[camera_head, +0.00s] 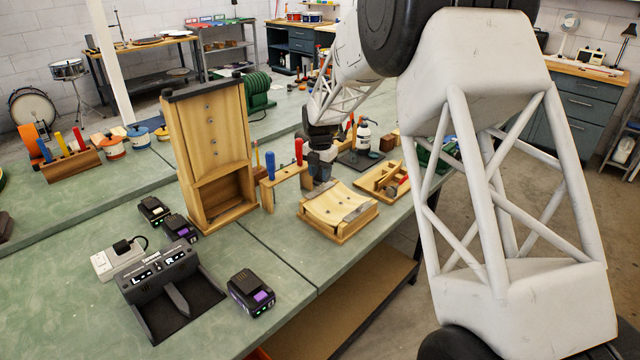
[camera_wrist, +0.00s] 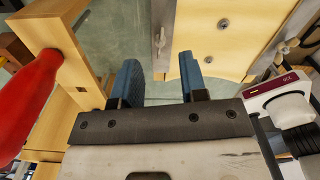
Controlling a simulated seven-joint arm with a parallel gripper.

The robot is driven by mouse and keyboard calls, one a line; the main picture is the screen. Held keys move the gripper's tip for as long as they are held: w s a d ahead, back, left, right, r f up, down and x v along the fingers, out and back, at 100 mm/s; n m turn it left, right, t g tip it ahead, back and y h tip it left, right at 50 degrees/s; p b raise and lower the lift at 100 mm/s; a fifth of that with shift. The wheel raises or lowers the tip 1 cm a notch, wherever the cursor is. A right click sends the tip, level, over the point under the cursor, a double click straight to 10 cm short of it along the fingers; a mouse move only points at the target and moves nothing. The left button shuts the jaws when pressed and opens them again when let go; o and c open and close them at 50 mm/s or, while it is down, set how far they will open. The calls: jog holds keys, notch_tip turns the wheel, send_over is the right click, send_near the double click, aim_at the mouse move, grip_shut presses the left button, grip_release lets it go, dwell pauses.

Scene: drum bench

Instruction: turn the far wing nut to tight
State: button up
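In the head view a curved wooden cradle (camera_head: 335,212) with a dark metal strip lies on the green bench. Its wing nuts are too small to make out there. In the wrist view a grey metal strip runs along the left edge of a pale wooden piece, and what looks like a wing nut (camera_wrist: 160,39) sits on it, above the gap between my fingers. My gripper (camera_wrist: 162,82) has two blue fingers spread apart, with nothing between them. In the head view my gripper (camera_head: 320,178) is low at the cradle's far end; its fingertips are hard to see.
A wooden tool rack (camera_head: 286,183) with red and blue handles stands close left of my gripper; a red handle (camera_wrist: 30,100) looms at left in the wrist view. A tall wooden stand (camera_head: 211,140) is farther left. A wooden tray (camera_head: 382,181) lies to the right.

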aim_at(320, 187)
jog(key=shift+f, duration=2.1)
grip_shut()
